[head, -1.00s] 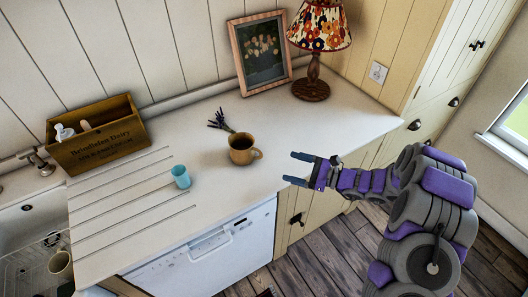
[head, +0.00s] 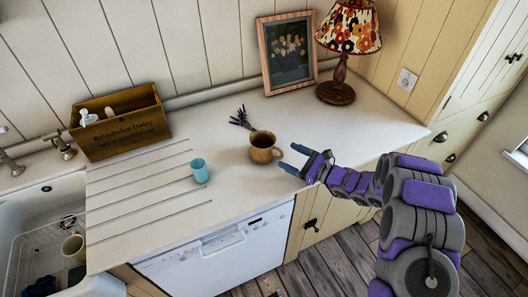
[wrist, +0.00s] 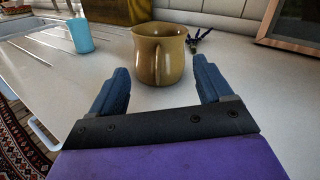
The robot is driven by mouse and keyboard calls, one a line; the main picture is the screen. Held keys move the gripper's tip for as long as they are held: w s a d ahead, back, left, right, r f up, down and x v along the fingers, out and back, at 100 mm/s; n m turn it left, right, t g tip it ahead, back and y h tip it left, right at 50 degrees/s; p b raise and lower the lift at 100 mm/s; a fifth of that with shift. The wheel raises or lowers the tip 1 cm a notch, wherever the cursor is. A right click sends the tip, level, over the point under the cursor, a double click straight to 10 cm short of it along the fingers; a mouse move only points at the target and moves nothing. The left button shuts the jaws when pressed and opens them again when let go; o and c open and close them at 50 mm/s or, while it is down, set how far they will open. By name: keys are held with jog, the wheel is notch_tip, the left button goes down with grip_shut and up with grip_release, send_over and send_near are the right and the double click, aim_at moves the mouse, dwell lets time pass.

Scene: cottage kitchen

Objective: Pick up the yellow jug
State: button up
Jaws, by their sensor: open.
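The yellow jug (head: 264,147) is a mustard-brown, rounded vessel with a handle on its right side. It stands upright on the white countertop, with a lavender sprig (head: 241,120) just behind it. In the wrist view the jug (wrist: 158,54) is straight ahead, beyond the fingertips and between their lines. My gripper (head: 291,159) has two blue fingers, spread apart and empty, just right of the jug near the counter's front edge. The wrist view shows the open gripper (wrist: 162,85) too, with clear space between the fingers.
A turquoise cup (head: 199,171) stands left of the jug on the counter (head: 232,180). A wooden box (head: 121,122) is at the back left, beside the sink. A picture frame (head: 287,54) and a lamp (head: 340,60) stand behind, to the right.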

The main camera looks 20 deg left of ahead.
aim_at(278, 150)
jog(key=shift+w+a+r+b, duration=0.15)
jog(key=shift+a+b, duration=0.1)
jog(key=shift+a, duration=0.7)
jog(key=shift+w+a+b, duration=0.1)
jog(key=shift+a+b, duration=0.15)
jog(key=shift+a, duration=0.7)
jog(key=shift+w+a+r+b, duration=0.15)
jog(key=shift+a+b, duration=0.1)
jog(key=shift+a, duration=0.7)
jog(key=shift+d, duration=0.1)
jog(key=shift+c, duration=0.2)
grip_shut()
